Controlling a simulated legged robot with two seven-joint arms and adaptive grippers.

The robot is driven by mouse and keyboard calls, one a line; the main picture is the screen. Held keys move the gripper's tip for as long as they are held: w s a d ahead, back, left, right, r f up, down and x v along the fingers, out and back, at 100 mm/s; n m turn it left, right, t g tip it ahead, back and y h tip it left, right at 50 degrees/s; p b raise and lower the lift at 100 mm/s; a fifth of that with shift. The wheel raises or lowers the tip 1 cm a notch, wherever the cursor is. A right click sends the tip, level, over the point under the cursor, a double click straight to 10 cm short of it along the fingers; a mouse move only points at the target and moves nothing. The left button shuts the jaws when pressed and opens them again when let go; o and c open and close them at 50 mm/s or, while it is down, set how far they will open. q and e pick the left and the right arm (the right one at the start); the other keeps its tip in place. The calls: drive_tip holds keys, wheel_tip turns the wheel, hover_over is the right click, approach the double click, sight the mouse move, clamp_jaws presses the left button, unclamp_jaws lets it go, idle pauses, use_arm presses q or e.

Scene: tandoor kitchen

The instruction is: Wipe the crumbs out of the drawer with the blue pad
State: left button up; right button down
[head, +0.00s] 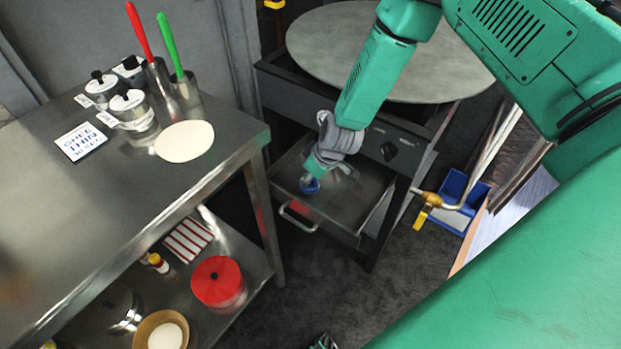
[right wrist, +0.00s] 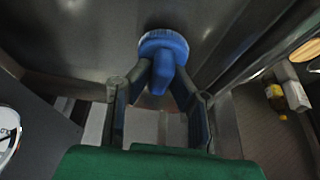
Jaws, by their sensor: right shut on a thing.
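The drawer (head: 345,207) stands pulled out under the round griddle, with a metal handle (head: 298,217) on its front. My right gripper (head: 313,180) reaches down into it near the left front part. It is shut on the knob of the blue pad (head: 310,187). In the right wrist view the round blue pad (right wrist: 164,42) sits beyond the fingertips (right wrist: 160,75), at or close to the drawer's metal floor (right wrist: 95,40). I cannot make out crumbs. A small green and dark piece at the bottom edge may be my left gripper (head: 322,342); its fingers cannot be read.
A steel table (head: 60,215) stands left, with canisters (head: 128,105), a flat dough disc (head: 184,141) and a sign (head: 81,141); its lower shelf holds a red pot (head: 217,283). Right of the drawer are a yellow-handled valve (head: 424,214) and a blue bin (head: 463,198).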

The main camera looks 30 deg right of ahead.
drive_tip(key=r, duration=0.1)
drive_tip(key=r+p, duration=0.1)
drive_tip(key=r, duration=0.1)
drive_tip(key=shift+s+a+r+p, duration=0.2)
drive_tip(key=shift+a+r+p, duration=0.1)
drive_tip(key=shift+r+p, duration=0.1)
drive_tip(key=shift+w+d+r+p, duration=0.1)
drive_tip(key=shift+d+r+p, duration=0.05)
drive_tip(key=shift+r+p, duration=0.75)
drive_tip(key=shift+d+r+p, duration=0.15)
drive_tip(key=shift+r+p, duration=0.35)
drive_tip(key=shift+r, duration=0.25)
drive_tip(key=shift+a, duration=0.2)
